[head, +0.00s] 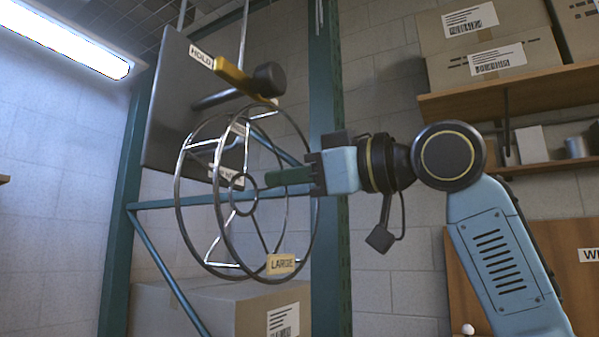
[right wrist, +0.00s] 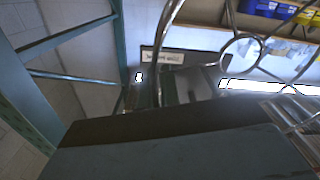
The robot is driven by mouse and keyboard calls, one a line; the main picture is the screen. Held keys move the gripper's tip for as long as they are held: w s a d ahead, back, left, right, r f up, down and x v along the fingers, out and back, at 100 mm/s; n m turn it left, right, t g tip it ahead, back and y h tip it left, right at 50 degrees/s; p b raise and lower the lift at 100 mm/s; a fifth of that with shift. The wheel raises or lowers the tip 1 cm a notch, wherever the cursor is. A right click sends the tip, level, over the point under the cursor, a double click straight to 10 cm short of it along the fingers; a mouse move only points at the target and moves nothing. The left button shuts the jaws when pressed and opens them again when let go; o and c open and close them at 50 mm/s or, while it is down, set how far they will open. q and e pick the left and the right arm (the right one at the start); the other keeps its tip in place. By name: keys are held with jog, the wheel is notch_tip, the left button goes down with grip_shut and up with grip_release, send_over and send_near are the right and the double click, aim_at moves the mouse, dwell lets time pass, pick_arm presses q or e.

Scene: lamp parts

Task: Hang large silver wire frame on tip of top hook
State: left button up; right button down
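The large silver wire frame (head: 278,188) has two big rings, a small hub ring and spokes, with a tag reading LARGE (head: 281,264) at its bottom. It hangs upright in front of a dark board (head: 165,125). My right gripper (head: 288,176) reaches in from the right, its dark green fingers close together across the frame's right side; the exact contact is hidden. The frame's wires and hub also show in the right wrist view (right wrist: 240,49). The top hook (head: 215,98) sticks out from the board, with a dark round end and a yellow piece. The frame's top is just below it. I do not see my left gripper.
A teal post (head: 329,260) and teal braces stand behind the frame. A cardboard box (head: 225,305) sits below it. Shelves with boxes (head: 492,55) are at the upper right. A second label (head: 226,176) on the board is partly covered by the frame.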

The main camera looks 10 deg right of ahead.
jog(key=shift+f+p+x, duration=0.2)
jog(key=shift+p+x, duration=0.2)
jog(key=shift+x, duration=2.2)
jog(key=shift+w+a+f, duration=0.3)
jog(key=shift+a+f, duration=0.2)
jog(key=shift+f, duration=0.25)
jog(key=c, duration=1.5)
grip_release()
jog(key=shift+c, duration=0.2)
jog(key=b+v, duration=0.2)
jog(key=v, duration=1.1)
jog(key=shift+d, duration=0.2)
